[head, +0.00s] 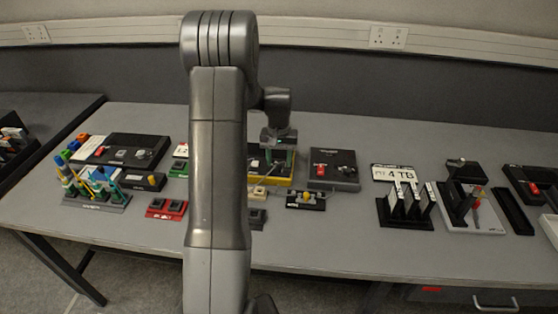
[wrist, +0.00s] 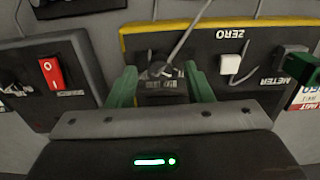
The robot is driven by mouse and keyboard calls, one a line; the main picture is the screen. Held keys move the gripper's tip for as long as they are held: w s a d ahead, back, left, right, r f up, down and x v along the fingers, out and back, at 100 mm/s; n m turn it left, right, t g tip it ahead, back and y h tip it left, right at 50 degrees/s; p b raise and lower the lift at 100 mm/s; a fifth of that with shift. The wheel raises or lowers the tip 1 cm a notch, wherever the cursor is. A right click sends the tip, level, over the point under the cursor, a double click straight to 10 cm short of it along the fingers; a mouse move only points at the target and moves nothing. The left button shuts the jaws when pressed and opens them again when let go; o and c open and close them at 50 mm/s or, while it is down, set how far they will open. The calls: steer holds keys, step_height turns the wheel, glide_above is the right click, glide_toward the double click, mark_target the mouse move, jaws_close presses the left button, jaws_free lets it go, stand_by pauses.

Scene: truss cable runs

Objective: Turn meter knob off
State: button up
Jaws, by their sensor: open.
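The yellow-edged meter box (head: 287,181) stands at mid-table, partly hidden behind my arm in the head view. In the wrist view its yellow rim (wrist: 220,25) runs along the far side and its printed words appear upside down. A dark knob (wrist: 161,72) sits on the box, with a small label too blurred to read. My gripper (wrist: 161,84) is open, its two green fingers on either side of this knob, with gaps visible. I cannot tell whether they touch it. In the head view my gripper (head: 278,147) is over the box.
A cable crosses above the knob.

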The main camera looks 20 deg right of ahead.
mark_target(279, 163)
step_height(279, 163, up, 13)
stand_by(0.3)
steer(key=shift+f, duration=0.1)
step_height(279, 163, down, 14)
steer(key=shift+r, duration=0.2)
stand_by(0.5)
